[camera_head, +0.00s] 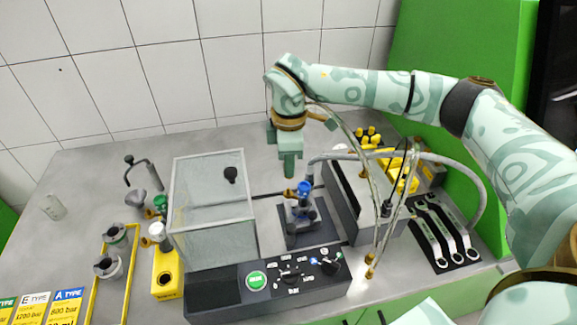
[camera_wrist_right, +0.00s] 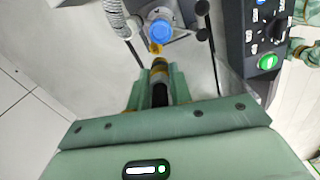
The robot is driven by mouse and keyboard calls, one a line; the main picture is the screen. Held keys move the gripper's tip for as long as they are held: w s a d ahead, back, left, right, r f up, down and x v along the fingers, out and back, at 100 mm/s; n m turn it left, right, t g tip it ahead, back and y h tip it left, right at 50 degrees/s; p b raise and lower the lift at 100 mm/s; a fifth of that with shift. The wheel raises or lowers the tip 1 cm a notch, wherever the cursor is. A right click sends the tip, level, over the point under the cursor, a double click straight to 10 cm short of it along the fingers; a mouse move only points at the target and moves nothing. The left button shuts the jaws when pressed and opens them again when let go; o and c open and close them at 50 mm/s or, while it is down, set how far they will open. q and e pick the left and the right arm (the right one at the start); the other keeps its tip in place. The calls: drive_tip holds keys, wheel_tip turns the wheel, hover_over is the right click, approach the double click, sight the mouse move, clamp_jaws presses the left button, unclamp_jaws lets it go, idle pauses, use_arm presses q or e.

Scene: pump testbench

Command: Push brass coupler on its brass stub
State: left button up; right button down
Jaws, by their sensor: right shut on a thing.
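My right gripper (camera_head: 289,170) points down just behind and left of the blue-topped pump (camera_head: 304,208) on its dark stand. In the right wrist view, the right gripper (camera_wrist_right: 159,80) is shut on the brass coupler (camera_wrist_right: 159,65), which shows a brass end and a dark body between the fingers. The brass stub (camera_wrist_right: 155,47) sticks out from the pump below its blue cap (camera_wrist_right: 160,30), close in front of the coupler. I cannot tell whether they touch. The stub also shows in the head view (camera_head: 290,193). The coupler is not clear there. My left gripper is not in view.
A clear box (camera_head: 212,210) stands left of the pump. A control panel (camera_head: 275,281) with a green button lies in front. A grey hose (camera_head: 430,157) arches to the right. Hoses with brass ends (camera_head: 370,265) hang near the front edge. Wrenches (camera_head: 440,235) lie at right.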

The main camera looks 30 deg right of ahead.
drive_tip(key=shift+w+f+m, duration=0.1)
drive_tip(key=shift+w+m, duration=0.3)
drive_tip(key=shift+w, duration=0.1)
drive_tip(key=shift+d+f+b, duration=0.2)
drive_tip(key=shift+f+b, duration=0.2)
drive_tip(key=shift+f, duration=0.05)
wheel_tip(320, 180, down, 2)
drive_tip(key=shift+a+f+b, duration=0.1)
drive_tip(key=shift+f+b, duration=0.15)
drive_tip(key=shift+b, duration=0.85)
drive_tip(key=shift+f+b, duration=0.35)
drive_tip(key=shift+f, duration=0.1)
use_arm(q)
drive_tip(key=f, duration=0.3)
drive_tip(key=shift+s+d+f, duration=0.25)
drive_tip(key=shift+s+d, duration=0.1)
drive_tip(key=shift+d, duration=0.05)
use_arm(e)
drive_tip(key=shift+s+r, duration=0.1)
use_arm(q)
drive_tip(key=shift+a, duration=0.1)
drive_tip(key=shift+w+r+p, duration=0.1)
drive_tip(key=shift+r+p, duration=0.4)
drive_tip(key=shift+p, duration=0.05)
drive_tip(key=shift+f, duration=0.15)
use_arm(e)
drive_tip(key=shift+f, duration=0.3)
